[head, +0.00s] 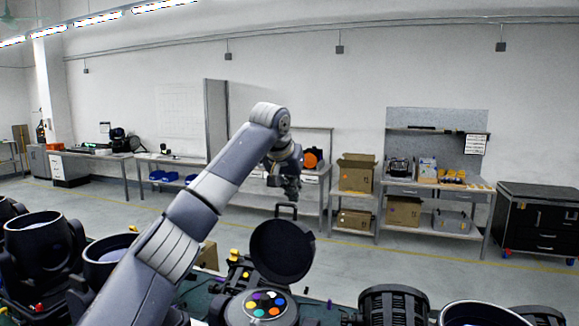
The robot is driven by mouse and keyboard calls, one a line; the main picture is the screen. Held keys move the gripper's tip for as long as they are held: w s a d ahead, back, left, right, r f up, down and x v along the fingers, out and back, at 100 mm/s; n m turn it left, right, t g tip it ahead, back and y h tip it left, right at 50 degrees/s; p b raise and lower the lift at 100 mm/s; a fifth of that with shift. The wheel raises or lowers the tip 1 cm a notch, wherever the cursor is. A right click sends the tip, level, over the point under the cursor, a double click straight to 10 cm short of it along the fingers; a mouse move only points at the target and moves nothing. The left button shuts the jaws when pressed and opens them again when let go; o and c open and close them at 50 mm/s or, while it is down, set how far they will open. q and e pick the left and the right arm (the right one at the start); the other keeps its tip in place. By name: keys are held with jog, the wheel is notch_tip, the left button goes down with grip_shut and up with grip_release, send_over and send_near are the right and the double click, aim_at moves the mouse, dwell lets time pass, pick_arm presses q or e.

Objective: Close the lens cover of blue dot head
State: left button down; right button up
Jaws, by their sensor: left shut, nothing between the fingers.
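A black moving head at bottom center has a round, dark lens cover (282,252) standing open and upright. In front of it is a disc with several coloured dots (265,305), one of them blue. I cannot make out a separate blue dot marking on any head. My left arm comes in from the lower left, bends at the top, and hangs its gripper (287,211) downward. The left gripper is shut and empty, just above the open cover's upper edge in the picture; I cannot tell whether they touch. My right gripper is not in view.
More black heads stand on the near bench: one at left (40,250), another partly behind my arm (105,256), and a ribbed one at right (393,305). Small yellow parts (234,254) lie near the center. Shelves with boxes (356,172) and a black cabinet (538,218) stand farther back.

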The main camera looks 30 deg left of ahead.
pick_arm(q)
jog(key=s, duration=0.3)
jog(key=s+d, duration=0.1)
jog(key=shift+s+r+p, duration=0.15)
jog(key=shift+r+p, duration=0.25)
jog(key=shift+f, duration=0.15)
